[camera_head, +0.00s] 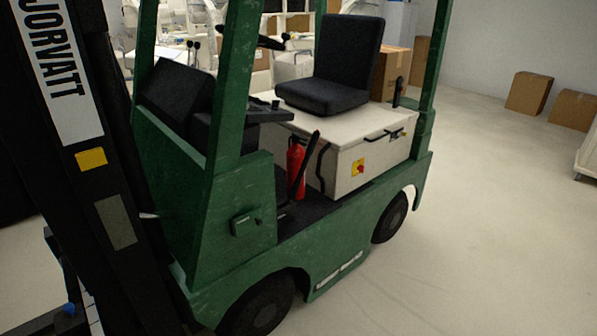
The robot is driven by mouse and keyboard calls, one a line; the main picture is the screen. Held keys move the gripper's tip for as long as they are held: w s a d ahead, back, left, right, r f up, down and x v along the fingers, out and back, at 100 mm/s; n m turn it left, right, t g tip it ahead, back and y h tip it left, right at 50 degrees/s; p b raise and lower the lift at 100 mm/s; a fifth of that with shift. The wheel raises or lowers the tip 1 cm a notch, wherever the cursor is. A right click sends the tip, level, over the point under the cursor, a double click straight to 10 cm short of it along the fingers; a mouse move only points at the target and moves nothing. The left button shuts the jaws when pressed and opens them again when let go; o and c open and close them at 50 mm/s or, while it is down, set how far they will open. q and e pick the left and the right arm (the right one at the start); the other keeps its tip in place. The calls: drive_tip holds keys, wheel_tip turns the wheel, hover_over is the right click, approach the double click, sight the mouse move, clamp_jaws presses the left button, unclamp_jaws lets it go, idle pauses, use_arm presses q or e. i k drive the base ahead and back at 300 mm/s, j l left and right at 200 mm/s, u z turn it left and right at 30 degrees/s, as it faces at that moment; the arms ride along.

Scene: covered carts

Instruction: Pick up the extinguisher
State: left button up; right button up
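The red extinguisher (296,166) stands upright on the dark floor of a green forklift (350,248), beside the white seat box. A dark lever or pedal rod crosses in front of its right side, and its lower end is partly hidden. Its black top shows just under the dark steering console. Neither of my grippers can be made out in the head view.
The forklift's green post (228,110) and front panel stand left of the extinguisher; the white seat box (345,165) with a black seat (335,70) is to its right. The side opening faces clear pale floor (450,250). Cardboard boxes (527,92) stand at the back right.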

sight(296, 154)
drive_tip(key=i+l+u, duration=0.15)
drive_tip(key=i+l, duration=0.15)
drive_tip(key=l, duration=0.45)
drive_tip(key=i+l+u, duration=0.2)
drive_tip(key=l, duration=0.55)
drive_tip(key=i+l+u, duration=0.15)
drive_tip(key=i+l, duration=0.15)
drive_tip(key=l, duration=0.5)
drive_tip(key=i+l+u, duration=0.2)
drive_tip(key=l, duration=0.65)
drive_tip(key=l+u, duration=0.15)
drive_tip(key=l, duration=0.7)
drive_tip(key=i+l+u, duration=0.2)
drive_tip(key=l, duration=0.65)
drive_tip(key=k, duration=0.1)
